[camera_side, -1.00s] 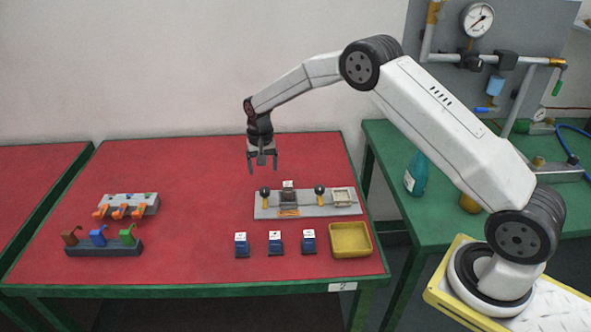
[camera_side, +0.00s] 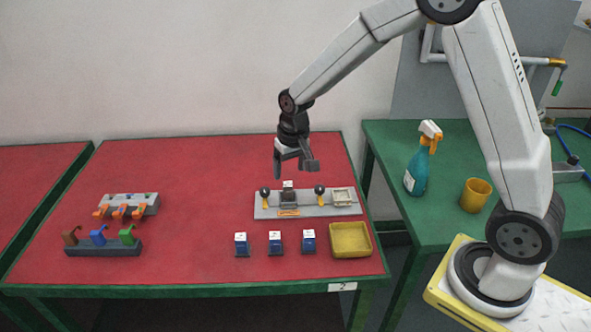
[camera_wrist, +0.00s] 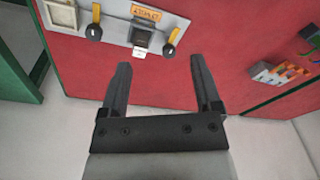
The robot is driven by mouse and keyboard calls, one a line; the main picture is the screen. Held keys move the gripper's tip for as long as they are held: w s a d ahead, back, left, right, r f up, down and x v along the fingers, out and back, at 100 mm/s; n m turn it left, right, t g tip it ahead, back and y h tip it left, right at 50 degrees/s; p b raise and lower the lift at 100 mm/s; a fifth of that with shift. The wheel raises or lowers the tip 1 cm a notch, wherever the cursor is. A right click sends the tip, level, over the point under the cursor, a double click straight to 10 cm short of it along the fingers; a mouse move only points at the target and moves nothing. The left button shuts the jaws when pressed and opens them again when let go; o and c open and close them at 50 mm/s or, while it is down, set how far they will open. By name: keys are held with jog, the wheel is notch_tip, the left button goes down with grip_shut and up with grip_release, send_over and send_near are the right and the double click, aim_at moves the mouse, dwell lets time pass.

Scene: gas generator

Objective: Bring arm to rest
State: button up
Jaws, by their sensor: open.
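My gripper (camera_side: 295,168) is open and empty, held above the back of the red table (camera_side: 200,185), behind the grey panel. In the wrist view its two fingers (camera_wrist: 163,82) stand apart with nothing between them. The grey panel (camera_side: 265,209) lies on the table with two black-knobbed yellow levers, a dark central holder (camera_side: 288,199) with a white-topped piece in it, and an empty pale square socket (camera_side: 343,197) at its right. The panel's central holder and label also show in the wrist view (camera_wrist: 141,37), beyond the fingertips.
Several blue blocks with white tops (camera_side: 275,242) stand in front of the panel, beside a yellow tray (camera_side: 350,240). Racks with orange clips (camera_side: 128,205) and coloured hooks (camera_side: 104,247) are at left. A spray bottle (camera_side: 417,172) and yellow cup (camera_side: 475,195) stand on the green table.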

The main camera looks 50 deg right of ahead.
jog(key=s+a+r+n+t, duration=0.1)
jog(key=s+n, duration=0.2)
jog(key=s, duration=1.4)
jog(key=shift+s+a, duration=0.15)
jog(key=shift+a, duration=0.15)
